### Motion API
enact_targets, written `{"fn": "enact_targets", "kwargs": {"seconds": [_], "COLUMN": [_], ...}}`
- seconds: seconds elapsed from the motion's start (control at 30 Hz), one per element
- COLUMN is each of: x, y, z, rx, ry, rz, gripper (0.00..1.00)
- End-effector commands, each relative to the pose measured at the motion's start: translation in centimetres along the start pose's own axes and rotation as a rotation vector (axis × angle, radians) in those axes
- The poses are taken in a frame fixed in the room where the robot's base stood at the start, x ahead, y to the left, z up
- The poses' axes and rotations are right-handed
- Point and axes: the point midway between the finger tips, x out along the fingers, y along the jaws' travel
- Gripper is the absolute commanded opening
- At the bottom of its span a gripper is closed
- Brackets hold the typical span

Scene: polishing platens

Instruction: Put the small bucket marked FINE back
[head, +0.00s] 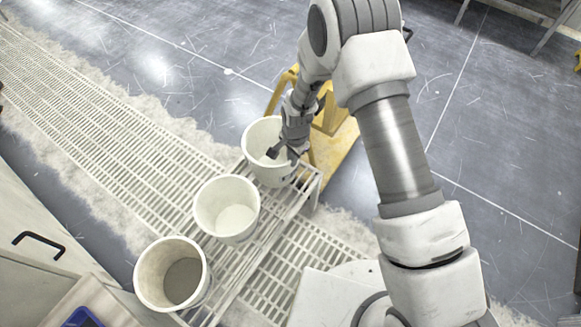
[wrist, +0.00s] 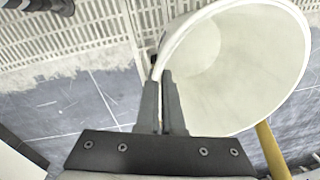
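Three white, open-topped buckets stand in a row: a near one (head: 149,277), a middle one (head: 206,213) and a far one (head: 252,139). No FINE mark is readable on any of them. My gripper (head: 285,155) is at the right side of the far bucket's mouth. In the wrist view, the two dark fingers of my gripper (wrist: 162,92) are close together, with the far bucket's rim and wall (wrist: 240,80) between them. The bucket looks empty inside. I cannot tell whether its base rests on the rack.
The buckets line up along a pale slatted rack (head: 255,243). A yellow stand (head: 338,150) is just behind the far bucket. A cabinet with a black handle (head: 39,240) is at the lower left. Grey floor (head: 490,120) is clear at the right.

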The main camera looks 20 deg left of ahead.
Motion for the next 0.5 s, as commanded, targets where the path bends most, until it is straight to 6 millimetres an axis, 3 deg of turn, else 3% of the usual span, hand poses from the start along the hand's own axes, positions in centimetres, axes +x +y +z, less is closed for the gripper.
{"fn": "enact_targets", "kwargs": {"seconds": [0.3, 0.5], "x": [3.7, 3.8], "y": [0.3, 0.3], "z": [0.0, 0.0], "rx": [0.0, 0.0], "ry": [0.0, 0.001], "rz": [-0.001, -0.003], "gripper": [0.0, 0.0]}}
